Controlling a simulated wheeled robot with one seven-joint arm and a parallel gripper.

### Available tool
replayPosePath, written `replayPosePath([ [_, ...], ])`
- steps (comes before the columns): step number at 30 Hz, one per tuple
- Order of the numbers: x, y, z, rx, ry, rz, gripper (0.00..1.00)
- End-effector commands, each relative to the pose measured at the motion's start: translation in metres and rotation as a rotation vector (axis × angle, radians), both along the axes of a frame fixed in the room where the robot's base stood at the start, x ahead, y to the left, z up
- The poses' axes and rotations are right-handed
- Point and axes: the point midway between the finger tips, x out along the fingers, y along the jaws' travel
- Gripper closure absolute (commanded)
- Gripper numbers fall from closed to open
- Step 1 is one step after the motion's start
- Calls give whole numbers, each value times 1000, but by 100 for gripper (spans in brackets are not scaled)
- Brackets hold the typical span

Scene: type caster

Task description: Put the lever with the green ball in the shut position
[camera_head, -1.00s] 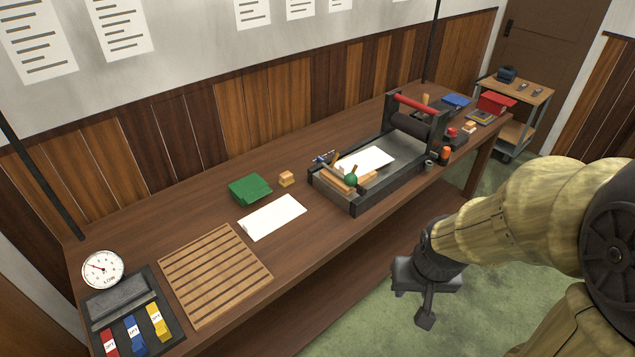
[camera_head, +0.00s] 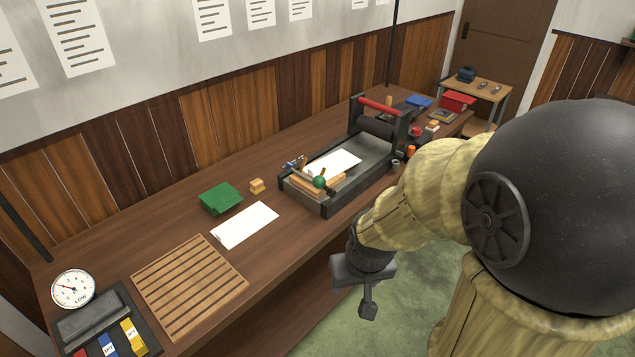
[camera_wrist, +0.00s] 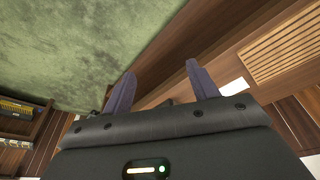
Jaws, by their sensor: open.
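The lever's green ball (camera_head: 319,182) is at the near left end of a dark press (camera_head: 345,187) on the bench, beside light wooden blocks. The lever's arm is too small to make out clearly. A white sheet (camera_head: 333,163) lies on the press bed. My gripper (camera_head: 368,290) hangs in front of the bench's front edge, below and to the right of the ball, apart from it. In the wrist view its two fingers (camera_wrist: 163,92) are spread and empty, with green floor and the bench edge beyond. The ball does not show in the wrist view.
On the bench (camera_head: 290,245) are a slatted wooden rack (camera_head: 189,285), a white gauge (camera_head: 73,289), a green block (camera_head: 221,198), a small wooden block (camera_head: 257,186) and a white paper (camera_head: 245,225). A red-handled roller (camera_head: 380,106) stands at the press's far end. Green floor is free in front.

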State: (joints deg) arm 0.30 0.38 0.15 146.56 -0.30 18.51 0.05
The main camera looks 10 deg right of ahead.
Motion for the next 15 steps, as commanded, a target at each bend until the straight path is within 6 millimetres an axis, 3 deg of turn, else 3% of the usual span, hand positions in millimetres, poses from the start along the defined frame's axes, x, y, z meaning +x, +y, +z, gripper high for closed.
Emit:
replayPosePath([
  [5,37,-7,-26,-14,-135,7,41],
  [15,145,-20,-65,-9,-607,54,41],
])
